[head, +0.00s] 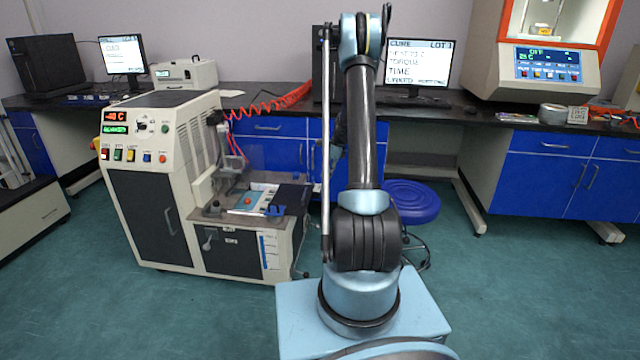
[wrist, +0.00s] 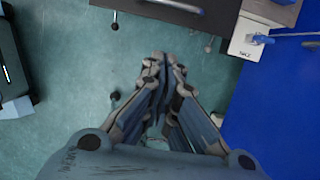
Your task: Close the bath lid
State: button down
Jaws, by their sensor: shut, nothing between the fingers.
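The cream and black machine (head: 165,185) stands on the floor left of centre in the head view, with a red "-40 C" display. Its lower front part holds the bath section (head: 245,200), with a pale blue panel and a red knob on top. A dark flat plate (head: 290,197) lies at its right side. I cannot tell for sure which part is the lid or how far open it is. My gripper (wrist: 163,65) is shut and empty in the wrist view, above the green floor and apart from any surface. In the head view my arm hides it.
A blue round stool (head: 410,200) stands right of my arm. Dark-topped benches with blue cabinets (head: 545,170) run along the wall. An orange coiled hose (head: 270,102) hangs behind the machine. In the wrist view, a blue surface (wrist: 275,110) fills the right. Open green floor lies in front.

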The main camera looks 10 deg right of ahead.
send_near(309, 199)
notch_tip(309, 199, down, 3)
jog(key=s+d, duration=0.1)
jog(key=d, duration=0.2)
jog(key=a, duration=0.2)
jog(key=w+a+f, duration=0.1)
jog(key=a, duration=0.1)
jog(key=shift+w, duration=0.1)
